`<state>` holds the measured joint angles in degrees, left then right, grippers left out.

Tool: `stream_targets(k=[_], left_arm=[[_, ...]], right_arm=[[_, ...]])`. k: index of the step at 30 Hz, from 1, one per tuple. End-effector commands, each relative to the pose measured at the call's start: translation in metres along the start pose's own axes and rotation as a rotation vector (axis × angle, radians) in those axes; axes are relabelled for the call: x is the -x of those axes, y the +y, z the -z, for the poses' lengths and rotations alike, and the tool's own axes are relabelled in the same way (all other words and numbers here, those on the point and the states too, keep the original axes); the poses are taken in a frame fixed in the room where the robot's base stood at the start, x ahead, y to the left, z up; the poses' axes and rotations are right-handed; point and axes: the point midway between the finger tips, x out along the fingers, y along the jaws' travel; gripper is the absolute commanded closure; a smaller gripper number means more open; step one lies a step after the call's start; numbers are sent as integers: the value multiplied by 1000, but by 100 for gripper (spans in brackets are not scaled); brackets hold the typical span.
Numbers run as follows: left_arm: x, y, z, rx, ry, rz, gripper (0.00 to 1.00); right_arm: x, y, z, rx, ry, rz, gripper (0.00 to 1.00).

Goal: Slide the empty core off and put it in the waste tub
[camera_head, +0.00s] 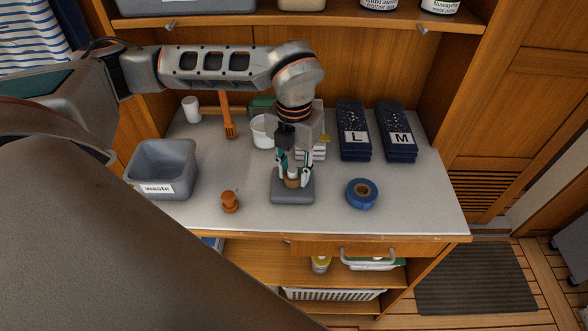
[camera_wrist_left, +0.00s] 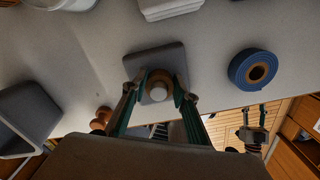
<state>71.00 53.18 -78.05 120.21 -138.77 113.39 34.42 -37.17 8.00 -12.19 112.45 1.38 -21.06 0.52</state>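The brown empty core (camera_head: 292,183) sits around a pale upright post on a grey square base (camera_head: 293,196). My left gripper (camera_head: 293,174) points down over it, its fingers against opposite sides of the core; the left wrist view shows the core (camera_wrist_left: 150,78) between the fingertips (camera_wrist_left: 158,88). An orange-brown knob (camera_head: 230,202) stands on the counter left of the base. A blue roll (camera_head: 361,194) with a brown centre lies to the right. The grey waste tub (camera_head: 163,196), labelled "waste", stands at the left and looks empty. My right gripper (camera_wrist_left: 252,118) shows small at lower right in the wrist view, fingers apart.
Dark folded stacks marked L (camera_head: 355,132) and M (camera_head: 398,136) lie at the back right. A white tub (camera_head: 263,131), white cup (camera_head: 191,109) and orange brush (camera_head: 229,128) are at the back. The counter is clear between knob and tub.

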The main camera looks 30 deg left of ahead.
Motion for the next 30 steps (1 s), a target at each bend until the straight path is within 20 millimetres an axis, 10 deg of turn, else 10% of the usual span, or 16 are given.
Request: stream_targets(k=[30], left_arm=[[13, -1, 0, -3, -2, 3, 91]], right_arm=[[3, 1, 6, 0, 0, -1, 60]])
